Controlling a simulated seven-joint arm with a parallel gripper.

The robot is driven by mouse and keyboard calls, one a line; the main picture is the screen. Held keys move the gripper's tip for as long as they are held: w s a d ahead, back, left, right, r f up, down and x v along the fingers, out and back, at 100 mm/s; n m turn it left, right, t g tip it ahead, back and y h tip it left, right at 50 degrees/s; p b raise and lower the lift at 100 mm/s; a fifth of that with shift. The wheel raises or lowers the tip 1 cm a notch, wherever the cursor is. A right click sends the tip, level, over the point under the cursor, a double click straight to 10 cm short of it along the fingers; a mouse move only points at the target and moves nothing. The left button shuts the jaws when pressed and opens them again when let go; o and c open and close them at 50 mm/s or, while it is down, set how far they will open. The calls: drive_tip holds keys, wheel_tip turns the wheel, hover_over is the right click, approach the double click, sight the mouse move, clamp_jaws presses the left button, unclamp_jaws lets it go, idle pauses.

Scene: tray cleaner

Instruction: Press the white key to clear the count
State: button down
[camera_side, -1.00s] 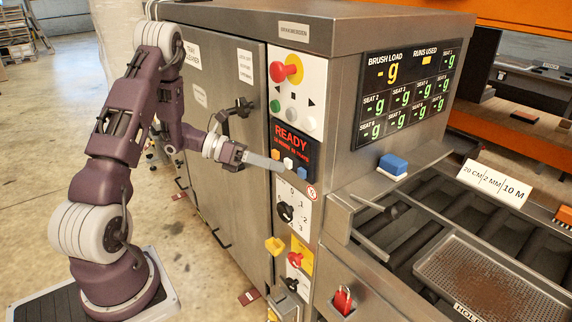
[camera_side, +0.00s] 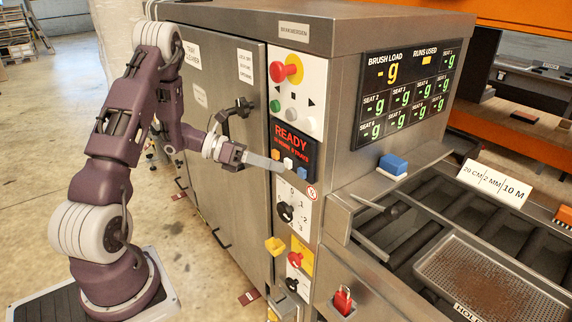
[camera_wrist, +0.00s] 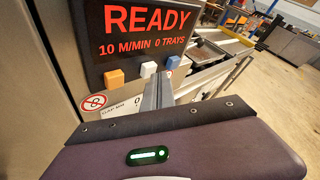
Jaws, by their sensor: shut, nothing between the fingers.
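The white key (camera_wrist: 148,69) is the middle one of three small keys under the READY display. In the side view the white key (camera_side: 288,163) sits just above my fingertips. The orange key (camera_wrist: 114,77) is on its left and the blue key (camera_wrist: 173,63) on its right. The display (camera_wrist: 150,27) reads READY, 10 M/MIN, 0 TRAYS in red. My gripper (camera_wrist: 160,80) is shut and empty. In the side view my gripper (camera_side: 280,167) points at the key row from the left. I cannot tell whether the tips touch a key.
Above the display are a red knob (camera_side: 284,71) and a green button (camera_side: 275,106). Below are a black dial (camera_side: 286,212) and a red knob on yellow (camera_side: 295,259). A door handle (camera_side: 243,106) juts out near my wrist. A perforated tray (camera_side: 490,280) lies at right.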

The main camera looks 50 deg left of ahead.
drive_tip(key=shift+s, duration=0.55)
drive_tip(key=shift+s, duration=2.5)
